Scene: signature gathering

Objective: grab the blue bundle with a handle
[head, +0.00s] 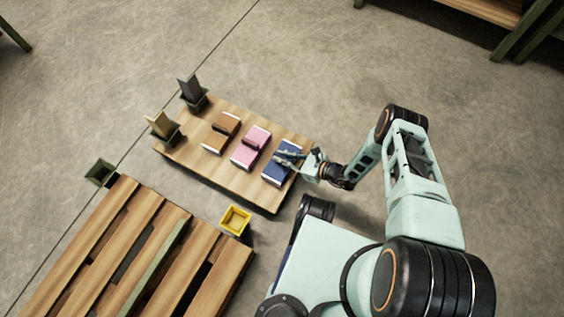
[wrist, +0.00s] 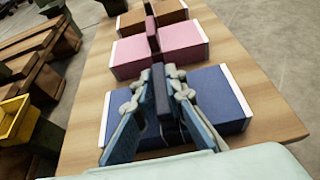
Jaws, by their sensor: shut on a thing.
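The blue bundle (head: 282,167) lies on the right end of a low wooden table (head: 264,202) in the head view. In the wrist view the blue bundle (wrist: 222,100) has white end faces and a dark upright handle (wrist: 161,93) across its middle. My gripper (head: 283,156) reaches over the bundle from the right. In the wrist view my gripper (wrist: 164,88) has its two fingers on either side of the handle, shut on it. The bundle appears to rest on the table. The fingers hide part of the bundle.
A pink bundle (head: 251,147) and a brown bundle (head: 221,133) lie to the left in a row. Two holders with upright items (head: 193,93) (head: 163,128) stand at the table's far left. A yellow bin (head: 236,220) and a wooden pallet (head: 92,232) are nearer me.

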